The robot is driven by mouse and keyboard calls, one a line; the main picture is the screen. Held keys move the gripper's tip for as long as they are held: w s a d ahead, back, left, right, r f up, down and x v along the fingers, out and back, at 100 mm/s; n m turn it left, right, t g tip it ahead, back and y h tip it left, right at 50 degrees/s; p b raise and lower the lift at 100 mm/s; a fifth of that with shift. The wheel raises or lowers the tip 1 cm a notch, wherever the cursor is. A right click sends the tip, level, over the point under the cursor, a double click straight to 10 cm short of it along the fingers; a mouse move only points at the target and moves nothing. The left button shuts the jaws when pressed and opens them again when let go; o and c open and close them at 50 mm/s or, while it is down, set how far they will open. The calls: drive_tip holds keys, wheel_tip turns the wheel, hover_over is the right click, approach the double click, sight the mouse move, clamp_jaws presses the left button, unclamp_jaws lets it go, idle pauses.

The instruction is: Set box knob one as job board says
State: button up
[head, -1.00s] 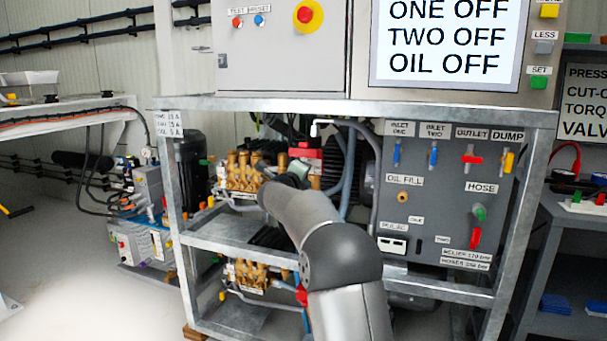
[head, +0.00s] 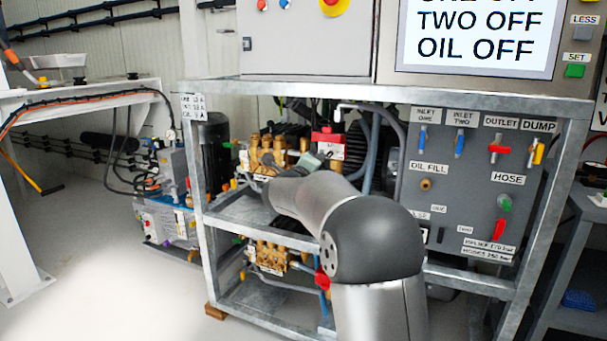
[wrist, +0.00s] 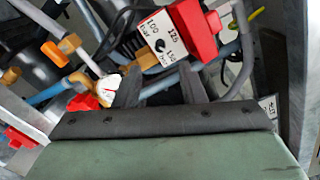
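A small box with a red top and white front (wrist: 188,28) is in the upper middle of the wrist view. Its front carries a dial scale around a small dark knob (wrist: 160,45). In the head view the red-topped box (head: 327,141) sits on the upper shelf, just beyond my gripper. My gripper (wrist: 160,84) is open and empty, its two dark fingers pointing at the box front. The knob appears just ahead of the fingertips, apparently untouched. My gripper's green body (head: 308,161) shows in the head view, its fingers hidden. No full job board is readable.
Brass pump heads (head: 267,155) stand left of the box, with hoses around it. A pressure gauge (wrist: 109,88) is close to the left finger. The grey valve panel (head: 470,190) is right of my arm. The screen (head: 478,38) reads "TWO OFF" and "OIL OFF".

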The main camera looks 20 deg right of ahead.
drive_tip(key=p+v, duration=0.1)
drive_tip(key=v, duration=0.8)
drive_tip(key=shift+s, duration=0.15)
drive_tip(key=a+r+n+t+y+p, duration=0.2)
drive_tip(key=a+r+n+y+p, duration=0.4)
drive_tip(key=r+n+p, duration=0.3)
drive_tip(key=s+a+r+n+g+y+p, duration=0.2)
drive_tip(key=s+a+n+g+y+p, duration=0.1)
drive_tip(key=s+a+n+y+p, duration=0.65)
drive_tip(key=s+d+r+n+g+h+p, duration=0.1)
drive_tip(key=s+n+g+p, duration=0.5)
drive_tip(key=s, duration=0.9)
drive_tip(key=s+d+r+n+g+h+p, duration=0.1)
drive_tip(key=s+d+n+g+h+p, duration=0.1)
drive_tip(key=s+n+g+p, duration=0.3)
drive_tip(key=s+d+n+p, duration=0.1)
drive_tip(key=s+n+p, duration=0.2)
drive_tip(key=s+p, duration=0.4)
drive_tip(key=shift+s+r+g, duration=0.2)
drive_tip(key=shift+s+g, duration=0.2)
drive_tip(key=shift+s, duration=1.25)
